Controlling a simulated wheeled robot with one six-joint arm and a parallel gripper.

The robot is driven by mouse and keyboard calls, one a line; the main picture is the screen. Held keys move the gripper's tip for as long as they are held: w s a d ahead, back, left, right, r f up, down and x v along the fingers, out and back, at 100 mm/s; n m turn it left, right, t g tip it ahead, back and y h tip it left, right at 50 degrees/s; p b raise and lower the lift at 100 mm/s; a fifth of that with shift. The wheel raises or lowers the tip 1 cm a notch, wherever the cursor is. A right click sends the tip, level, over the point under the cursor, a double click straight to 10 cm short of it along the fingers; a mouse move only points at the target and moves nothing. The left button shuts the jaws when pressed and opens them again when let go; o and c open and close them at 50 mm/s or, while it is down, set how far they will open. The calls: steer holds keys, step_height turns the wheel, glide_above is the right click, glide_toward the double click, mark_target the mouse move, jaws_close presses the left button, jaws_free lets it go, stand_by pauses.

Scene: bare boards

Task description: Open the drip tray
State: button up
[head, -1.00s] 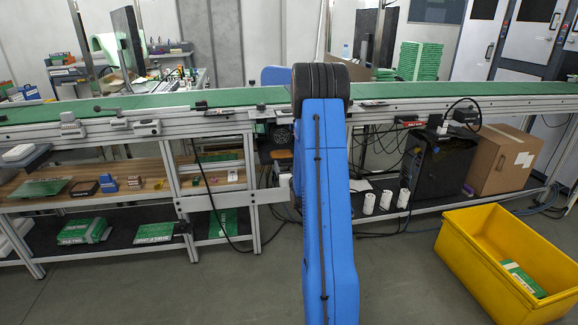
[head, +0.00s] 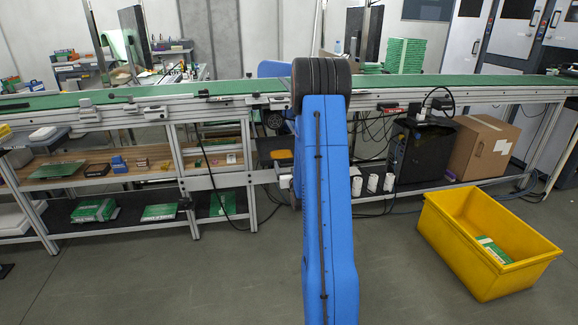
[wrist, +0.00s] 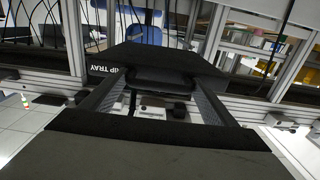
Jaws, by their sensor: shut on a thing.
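The drip tray (wrist: 104,70) shows in the wrist view as a dark front with an upside-down white label, of which "IP TRAY" is readable. My gripper (wrist: 163,88) is shut on the dark handle (wrist: 160,78) at the tray's front, in the middle of the view. The tray's inside is mostly hidden by the handle and my gripper. In the head view my blue arm covers the gripper and most of the tray area under the conveyor.
The green conveyor (head: 420,83) on its metal frame runs across the view. White cylinders, a black cabinet (head: 422,150) and a cardboard box (head: 480,148) stand on the lower shelf to the right. A yellow crate (head: 460,242) stands on the floor. Floor nearer me is clear.

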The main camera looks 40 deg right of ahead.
steer(key=shift+s+d, duration=0.1)
steer(key=shift+d, duration=0.1)
steer(key=o, duration=1.2)
steer(key=shift+a, duration=0.15)
steer(key=v, duration=1.1)
steer(key=shift+s+a, duration=0.25)
steer(key=shift+s, duration=0.1)
